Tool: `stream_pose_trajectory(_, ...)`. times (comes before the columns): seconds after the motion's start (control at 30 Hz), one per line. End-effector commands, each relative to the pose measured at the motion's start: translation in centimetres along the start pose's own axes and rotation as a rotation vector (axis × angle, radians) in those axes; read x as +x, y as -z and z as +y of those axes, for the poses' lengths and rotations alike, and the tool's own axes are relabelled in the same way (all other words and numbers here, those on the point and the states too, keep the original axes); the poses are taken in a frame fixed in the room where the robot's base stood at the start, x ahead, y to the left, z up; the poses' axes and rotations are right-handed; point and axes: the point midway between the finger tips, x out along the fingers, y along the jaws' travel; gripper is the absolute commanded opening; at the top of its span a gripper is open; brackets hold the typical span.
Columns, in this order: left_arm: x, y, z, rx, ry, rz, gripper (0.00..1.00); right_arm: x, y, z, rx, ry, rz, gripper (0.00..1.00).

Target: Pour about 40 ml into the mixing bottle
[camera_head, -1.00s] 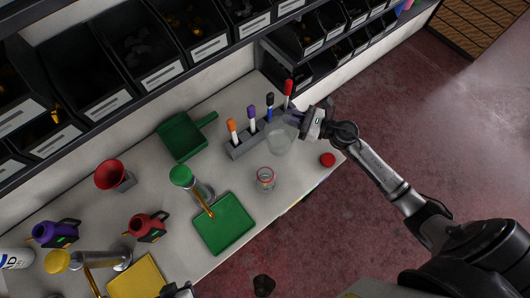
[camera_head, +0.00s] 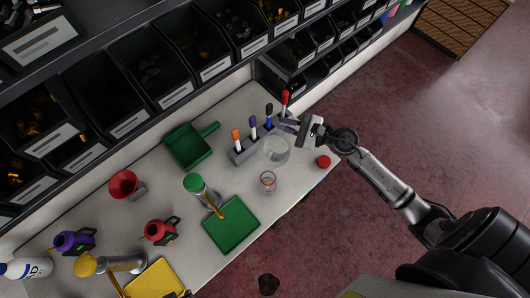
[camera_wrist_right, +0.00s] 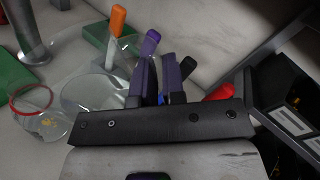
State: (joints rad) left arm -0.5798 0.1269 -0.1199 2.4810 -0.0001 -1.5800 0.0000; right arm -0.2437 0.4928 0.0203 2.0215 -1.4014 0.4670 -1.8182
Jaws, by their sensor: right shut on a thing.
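The vessel also shows in the right wrist view (camera_wrist_right: 88,92), in front of the purple-padded fingers (camera_wrist_right: 158,80). I cannot tell its exact tilt or liquid level. The mixing bottle appears to be the small clear jar with a red rim (camera_head: 267,182), standing upright and uncapped on the table; it shows at left in the right wrist view (camera_wrist_right: 36,112). The vessel is beside it, towards the shelves. My left gripper is not in view.
A marker rack (camera_head: 244,151) with several markers stands close behind the vessel. A red cap (camera_head: 324,161) lies at the table edge. Shelf bins line the back.

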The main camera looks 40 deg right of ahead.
Motion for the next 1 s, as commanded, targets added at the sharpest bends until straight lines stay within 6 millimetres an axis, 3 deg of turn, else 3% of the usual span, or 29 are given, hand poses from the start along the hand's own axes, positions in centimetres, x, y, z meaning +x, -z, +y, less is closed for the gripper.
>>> stream_pose_trajectory(0.37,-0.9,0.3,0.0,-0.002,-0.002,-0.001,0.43,-0.6,-1.9,-0.6,-0.148,0.006,0.001,0.0)
stream_pose_trajectory(1.0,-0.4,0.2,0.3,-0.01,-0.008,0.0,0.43,-1.0,-2.2,-0.3,-0.262,0.012,0.004,0.0)
